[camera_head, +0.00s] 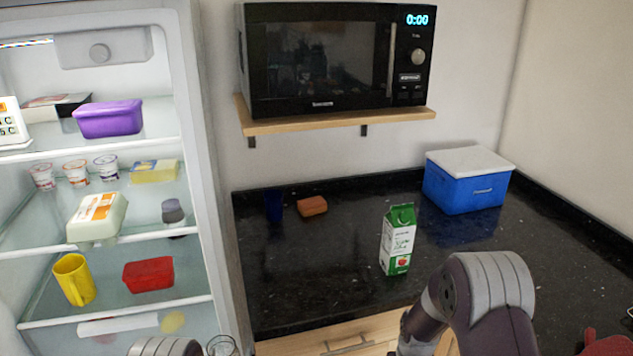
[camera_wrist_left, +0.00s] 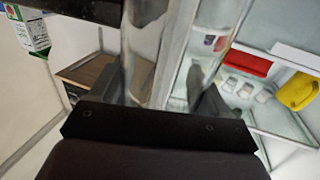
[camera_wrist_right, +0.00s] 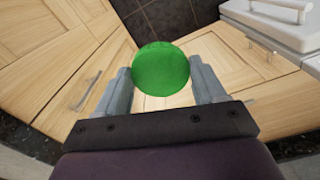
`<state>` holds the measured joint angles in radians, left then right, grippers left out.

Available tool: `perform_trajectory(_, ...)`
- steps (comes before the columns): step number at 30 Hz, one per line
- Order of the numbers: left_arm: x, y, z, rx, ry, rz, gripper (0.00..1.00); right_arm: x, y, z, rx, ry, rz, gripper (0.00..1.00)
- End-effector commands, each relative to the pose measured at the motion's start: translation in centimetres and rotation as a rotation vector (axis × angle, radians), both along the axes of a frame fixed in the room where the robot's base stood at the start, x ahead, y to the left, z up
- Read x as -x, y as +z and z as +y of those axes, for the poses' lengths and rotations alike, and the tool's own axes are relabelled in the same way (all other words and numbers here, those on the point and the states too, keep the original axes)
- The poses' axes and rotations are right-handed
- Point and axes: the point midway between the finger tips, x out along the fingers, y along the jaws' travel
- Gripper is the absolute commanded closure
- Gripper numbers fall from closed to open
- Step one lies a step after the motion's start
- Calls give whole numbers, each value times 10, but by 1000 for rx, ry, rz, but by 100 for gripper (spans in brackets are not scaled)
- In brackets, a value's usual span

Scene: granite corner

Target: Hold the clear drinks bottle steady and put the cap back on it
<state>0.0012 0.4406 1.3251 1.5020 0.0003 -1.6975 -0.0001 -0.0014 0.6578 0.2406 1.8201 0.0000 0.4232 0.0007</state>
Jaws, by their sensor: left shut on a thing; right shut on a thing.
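The clear drinks bottle (camera_wrist_left: 178,45) is between the fingers of my left gripper (camera_wrist_left: 170,85), which is shut on it. Its see-through wall makes its outline hard to follow. In the head view only its round clear top (camera_head: 221,346) shows at the bottom edge, with no cap visible on it. My right gripper (camera_wrist_right: 160,82) is shut on the round green cap (camera_wrist_right: 160,69), whose flat face fills the space between the fingertips. The cap is apart from the bottle. In the head view, the right gripper and cap are out of sight.
An open fridge (camera_head: 205,150) with food stands at the left. A black granite counter (camera_head: 330,275) holds a green and white carton (camera_head: 398,240), a sponge (camera_head: 312,206), a dark blue cup (camera_head: 274,206) and a blue cool box (camera_head: 467,182). Wooden cabinet fronts (camera_wrist_right: 60,50) lie below.

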Motion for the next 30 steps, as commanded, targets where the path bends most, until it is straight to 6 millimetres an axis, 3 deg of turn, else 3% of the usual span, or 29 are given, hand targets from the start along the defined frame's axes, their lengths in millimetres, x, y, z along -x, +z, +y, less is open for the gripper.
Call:
perform_trajectory(10,0,1,-1,0,-4,-1,78,0,1,0,0,-1,0,58)
perform_trajectory(14,3,-3,-12,-1,-54,0,78,0,1,0,0,-1,0,58)
perform_trajectory(24,35,-29,-95,1,-450,0,78,0,1,0,0,-1,0,58)
perform_trajectory(30,49,-40,-133,0,-630,-2,78,0,1,0,0,-1,0,58)
